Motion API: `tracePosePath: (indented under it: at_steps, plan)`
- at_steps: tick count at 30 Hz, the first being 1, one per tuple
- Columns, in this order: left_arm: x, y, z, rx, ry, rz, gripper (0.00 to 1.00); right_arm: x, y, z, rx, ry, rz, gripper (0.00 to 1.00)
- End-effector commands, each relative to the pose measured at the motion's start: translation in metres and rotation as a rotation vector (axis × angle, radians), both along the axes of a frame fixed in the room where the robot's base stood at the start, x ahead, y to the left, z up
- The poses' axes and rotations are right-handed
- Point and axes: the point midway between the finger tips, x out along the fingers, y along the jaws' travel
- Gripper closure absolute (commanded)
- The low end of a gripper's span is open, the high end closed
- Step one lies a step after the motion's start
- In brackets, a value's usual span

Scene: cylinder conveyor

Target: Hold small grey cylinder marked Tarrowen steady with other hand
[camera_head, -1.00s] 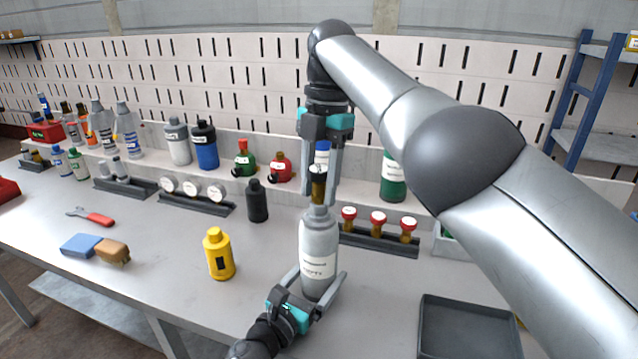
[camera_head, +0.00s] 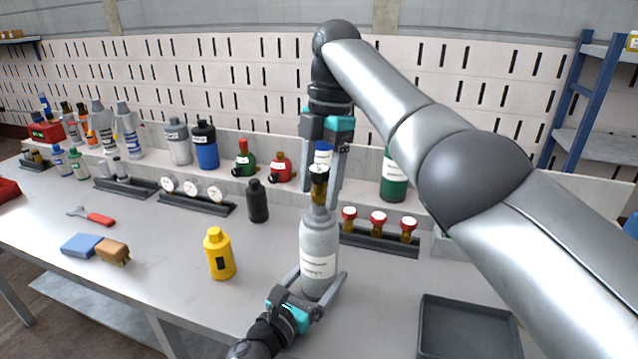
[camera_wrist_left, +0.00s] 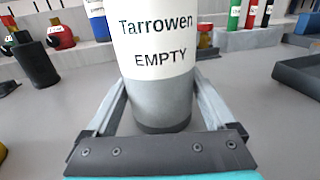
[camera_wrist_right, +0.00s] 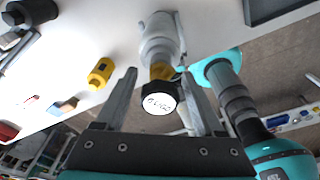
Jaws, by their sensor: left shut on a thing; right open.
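The grey cylinder (camera_head: 319,245) stands upright on the table. In the left wrist view its white label (camera_wrist_left: 155,45) reads "Tarrowen EMPTY". My left gripper (camera_head: 319,285) is shut on its lower body, one finger on each side. A brass fitting (camera_head: 319,190) with a dark knob sits on the cylinder's top; in the right wrist view the knob's white face (camera_wrist_right: 159,104) shows. My right gripper (camera_wrist_right: 160,78) points down above the cylinder, open, with its fingers on either side of the fitting and knob.
A yellow bottle (camera_head: 219,254) and a black bottle (camera_head: 257,201) stand left of the cylinder. A rack of red-capped fittings (camera_head: 378,238) is behind it to the right. An empty dark tray (camera_head: 468,302) lies at the front right.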

Motion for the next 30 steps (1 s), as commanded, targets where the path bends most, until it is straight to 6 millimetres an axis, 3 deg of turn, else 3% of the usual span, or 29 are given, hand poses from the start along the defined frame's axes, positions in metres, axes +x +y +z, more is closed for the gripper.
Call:
tracePosePath:
  at_steps: [9,22,30]
  plan:
    - [-0.0003,-0.0001,-0.0005,0.001,0.001,0.0,0.78,0.0,0.0,-0.0003,0.001,0.0,-0.26,0.29]
    - [-0.0001,0.0,-0.0005,0.001,0.001,0.0,0.78,0.0001,-0.0001,-0.0001,0.0,-0.001,-0.311,0.29]
    - [-0.0001,0.0,-0.0005,0.001,0.001,0.0,0.78,0.0001,-0.0003,-0.0004,-0.001,-0.001,-0.563,0.29]
